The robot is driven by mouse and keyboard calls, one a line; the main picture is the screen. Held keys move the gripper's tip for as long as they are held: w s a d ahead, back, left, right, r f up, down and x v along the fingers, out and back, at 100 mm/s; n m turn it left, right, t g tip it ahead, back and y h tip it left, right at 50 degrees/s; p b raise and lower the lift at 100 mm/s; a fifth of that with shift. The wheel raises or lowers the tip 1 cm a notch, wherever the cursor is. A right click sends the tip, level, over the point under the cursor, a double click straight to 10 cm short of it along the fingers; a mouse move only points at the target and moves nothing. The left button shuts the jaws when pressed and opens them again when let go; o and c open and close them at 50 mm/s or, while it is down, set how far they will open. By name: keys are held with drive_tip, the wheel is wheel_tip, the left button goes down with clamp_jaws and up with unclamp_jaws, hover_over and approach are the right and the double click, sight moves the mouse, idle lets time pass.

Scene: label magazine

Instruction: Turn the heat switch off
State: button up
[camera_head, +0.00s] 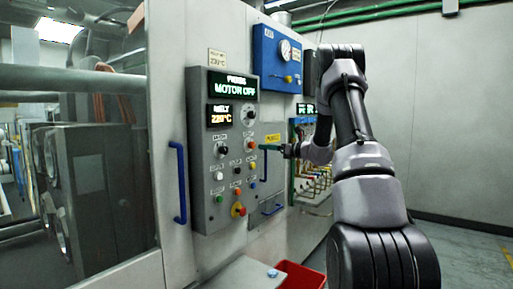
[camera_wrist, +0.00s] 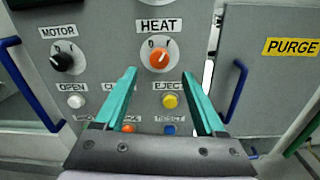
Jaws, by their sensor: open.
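The heat switch is an orange rotary knob (camera_wrist: 159,57) under the HEAT label in the wrist view, with O and I marks above it. Its white pointer line seems to lean up and right, towards the I, but is small. It also shows as an orange dot on the grey control panel in the head view (camera_head: 251,145). My gripper (camera_wrist: 159,73) is open, its teal fingers on either side of the knob's lower edge in the picture, with nothing between them. In the head view my gripper (camera_head: 264,147) is close in front of the panel; contact cannot be told.
The black MOTOR knob (camera_wrist: 62,62) is left of the heat knob. A yellow EJECT button (camera_wrist: 169,100) and other buttons lie below. Blue handles flank the panel, one at the left (camera_head: 178,183). The PURGE door (camera_wrist: 262,70) is at the right. A red bin (camera_head: 303,275) stands below.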

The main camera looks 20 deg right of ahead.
sight(254, 145)
drive_tip(key=x, duration=0.6)
drive_tip(key=shift+w+a, duration=0.15)
drive_tip(key=shift+c, duration=0.4)
clamp_jaws()
drive_tip(key=shift+n, duration=0.3)
drive_tip(key=n, duration=1.3)
drive_tip(key=shift+h, duration=0.3)
